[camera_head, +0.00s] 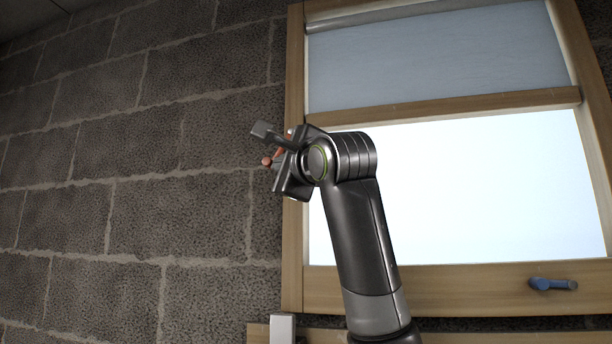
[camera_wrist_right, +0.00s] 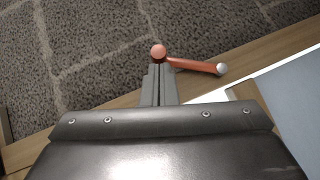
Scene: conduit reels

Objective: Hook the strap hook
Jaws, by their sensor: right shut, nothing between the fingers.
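My right gripper (camera_head: 274,160) is raised in front of the wall beside the left post of the window frame. Its fingers are shut with nothing between them; they also show in the right wrist view (camera_wrist_right: 158,72). An orange-red bar with a round ball end (camera_wrist_right: 158,52) and a silver knob at its other end shows just past the fingertips. Its ball end appears at the fingertips, but I cannot tell whether they touch. In the head view the orange-red bar (camera_head: 267,161) is partly hidden by the gripper. I cannot make out a strap or strap hook for certain. My left gripper is not in view.
A wood-framed window (camera_head: 292,255) with a pale blue blind (camera_head: 435,60) stands at the right, its lower pane bright. A blue handle (camera_head: 552,284) sits on its lower rail. Grey block wall (camera_head: 140,215) fills the left, with free room before it.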

